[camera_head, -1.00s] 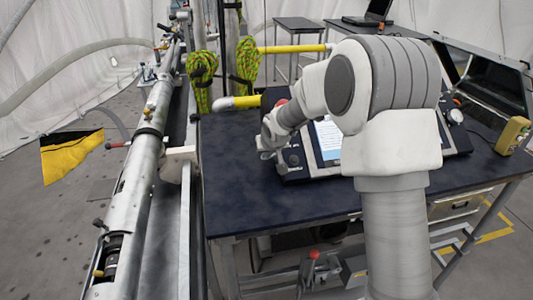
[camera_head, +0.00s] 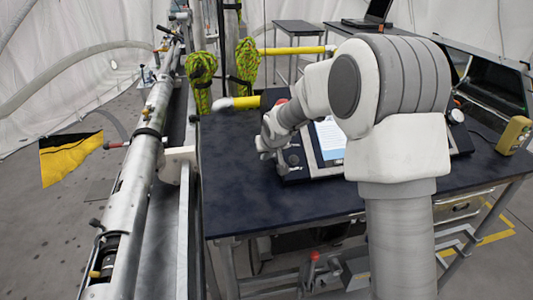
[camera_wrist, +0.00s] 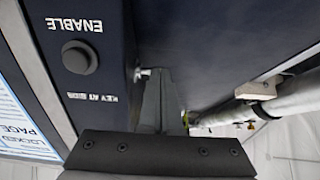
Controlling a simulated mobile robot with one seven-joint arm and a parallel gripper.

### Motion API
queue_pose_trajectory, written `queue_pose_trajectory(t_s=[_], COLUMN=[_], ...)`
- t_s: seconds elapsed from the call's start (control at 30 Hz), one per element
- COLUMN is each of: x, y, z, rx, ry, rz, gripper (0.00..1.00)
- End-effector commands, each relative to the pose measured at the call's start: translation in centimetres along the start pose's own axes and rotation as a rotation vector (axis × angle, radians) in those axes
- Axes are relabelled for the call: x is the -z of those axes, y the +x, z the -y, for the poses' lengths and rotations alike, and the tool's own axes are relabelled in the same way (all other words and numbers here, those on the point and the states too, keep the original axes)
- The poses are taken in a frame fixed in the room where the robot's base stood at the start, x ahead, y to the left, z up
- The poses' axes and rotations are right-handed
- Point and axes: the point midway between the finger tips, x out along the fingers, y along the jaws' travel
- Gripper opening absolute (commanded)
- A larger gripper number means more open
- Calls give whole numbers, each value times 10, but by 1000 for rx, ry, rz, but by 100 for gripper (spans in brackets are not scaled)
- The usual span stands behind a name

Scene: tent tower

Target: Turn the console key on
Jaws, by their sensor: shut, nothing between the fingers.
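The console (camera_head: 298,178) sits on the dark table, with a lit screen (camera_head: 330,139) partly behind my arm. In the wrist view its dark face shows a round black ENABLE button (camera_wrist: 80,57) and a label beginning "KEY AT" (camera_wrist: 95,97), both upside down. A small metallic piece (camera_wrist: 143,72), possibly part of the key, shows beside my fingers; I cannot tell the key's position. My gripper (camera_head: 264,150) is at the console's left end. In the wrist view the gripper (camera_wrist: 163,85) is shut and empty, close beside the console's edge, and hides part of the key area.
The dark blue table (camera_head: 235,200) is clear left of and in front of the console. A long metal tube assembly (camera_head: 140,165) runs along its left side. A yellow pipe (camera_head: 238,103) and green rope bundles (camera_head: 246,60) are behind. A yellow handheld box (camera_head: 514,135) is at right.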

Motion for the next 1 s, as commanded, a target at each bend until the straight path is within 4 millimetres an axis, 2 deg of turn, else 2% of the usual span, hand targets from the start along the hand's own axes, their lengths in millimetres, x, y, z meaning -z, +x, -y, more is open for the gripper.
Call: queue_pose_trajectory(t_s=[0.27,0.43,0.5,0.8,1.0], x=[14,33,25,18,15], y=[-15,-40,-49,-103,-125], z=[0,2,1,1,2], rx=[0,0,-1,-2,-1], ry=[0,1,1,2,0], rz=[-8,-1,-3,-4,-2], gripper=[0,0,0,0,0])
